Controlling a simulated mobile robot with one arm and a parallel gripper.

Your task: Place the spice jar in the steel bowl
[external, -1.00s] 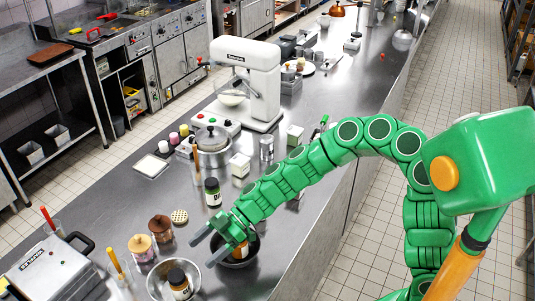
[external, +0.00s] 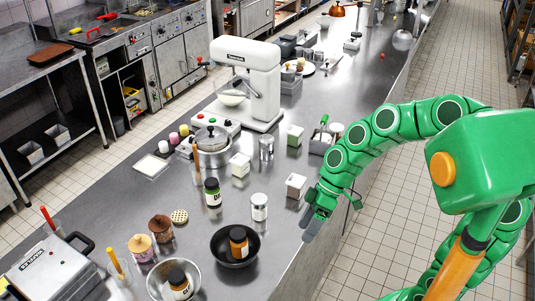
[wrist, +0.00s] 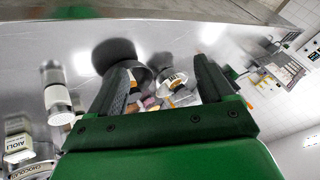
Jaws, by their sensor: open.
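The steel bowl (external: 153,280) stands at the near left end of the counter. A small jar with a dark lid and orange label (external: 180,284) sits inside it. A similar jar (external: 238,243) stands in a black pan (external: 222,257) to the right; I cannot tell which is the spice jar. My gripper (external: 328,216) is open and empty by the counter's right edge, apart from both jars. In the wrist view the open fingers (wrist: 165,85) frame several items further off, including a labelled jar (wrist: 176,79); the dark pan (wrist: 113,52) lies just left of it.
A silver-lidded jar (external: 259,207) and a white box (external: 295,186) stand near my gripper. Bare counter lies right of the pan.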

